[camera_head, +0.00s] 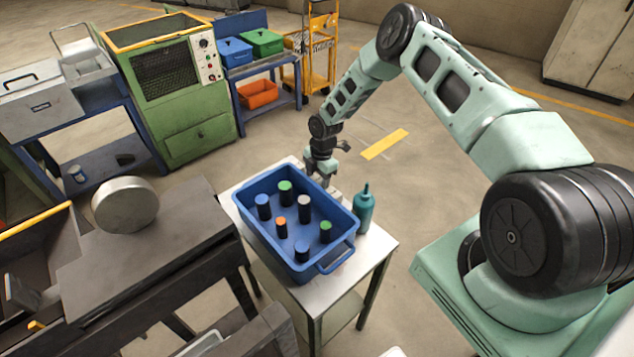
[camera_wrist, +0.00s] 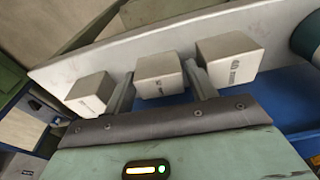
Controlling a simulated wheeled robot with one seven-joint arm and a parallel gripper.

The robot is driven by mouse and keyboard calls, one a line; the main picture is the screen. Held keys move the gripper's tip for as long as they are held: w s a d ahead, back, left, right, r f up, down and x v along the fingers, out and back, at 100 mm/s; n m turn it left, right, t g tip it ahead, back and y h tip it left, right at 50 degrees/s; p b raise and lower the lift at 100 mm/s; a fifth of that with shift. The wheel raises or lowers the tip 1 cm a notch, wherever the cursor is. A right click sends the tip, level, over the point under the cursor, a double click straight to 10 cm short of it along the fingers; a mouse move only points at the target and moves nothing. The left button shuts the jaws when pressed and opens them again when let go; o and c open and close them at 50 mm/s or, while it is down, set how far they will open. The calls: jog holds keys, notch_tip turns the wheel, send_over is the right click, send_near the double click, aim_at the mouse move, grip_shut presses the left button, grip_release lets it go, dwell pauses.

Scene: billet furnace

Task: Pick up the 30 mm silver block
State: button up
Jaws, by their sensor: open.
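Three silver-grey blocks stand in a row on the table's pale top in the wrist view: a left block (camera_wrist: 90,93), a middle block (camera_wrist: 158,72) and a larger right block (camera_wrist: 232,58). Their printed marks are too blurred for me to tell surely which is the 30 mm one. My gripper (camera_wrist: 159,70) is open, its fingers on either side of the middle block in the picture; I cannot tell whether they touch it. In the head view my gripper (camera_head: 321,174) is low at the table's far edge, behind the crate, and largely hides the blocks.
A blue crate (camera_head: 262,236) with several dark, colour-topped cylinders fills much of the table (camera_head: 377,247). A teal bottle (camera_head: 365,210) stands right of it. A dark bench (camera_head: 150,245) with a round metal disc (camera_head: 125,205) is at left. A green machine (camera_head: 165,80) stands behind.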

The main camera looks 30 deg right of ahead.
jog(key=shift+c, duration=0.3)
jog(key=c, duration=0.8)
jog(key=shift+r, duration=0.15)
